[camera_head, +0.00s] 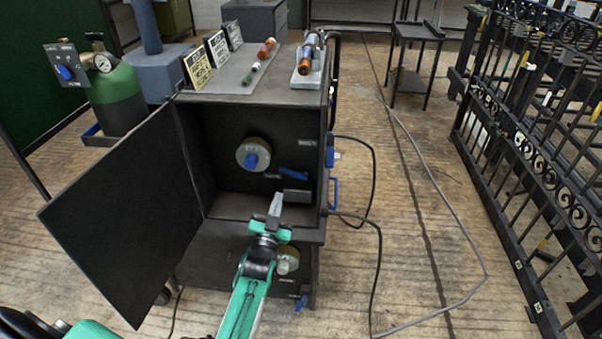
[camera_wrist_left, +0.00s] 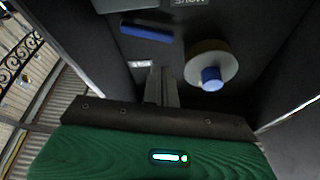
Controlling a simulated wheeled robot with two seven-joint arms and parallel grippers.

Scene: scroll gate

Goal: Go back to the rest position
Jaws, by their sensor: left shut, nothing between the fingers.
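My left gripper (camera_head: 278,199) is in front of the open cabinet (camera_head: 232,160), at the height of its upper compartment's lower edge. Its fingers are together and hold nothing. In the left wrist view the shut fingers (camera_wrist_left: 162,88) point into the dark compartment. A round pale dial with a blue knob (camera_head: 252,158) is on the compartment's back wall; it also shows in the left wrist view (camera_wrist_left: 211,76). A blue handle (camera_head: 295,171) and a grey block (camera_head: 297,196) are right of the dial. My right gripper is not in view.
The black cabinet door (camera_head: 125,210) stands open to the left of my arm. A hose (camera_head: 440,190) lies on the floor at the right. A black iron gate (camera_head: 540,140) stands at the far right. A green gas cylinder (camera_head: 117,95) is behind the door. Floor right of the cabinet is mostly free.

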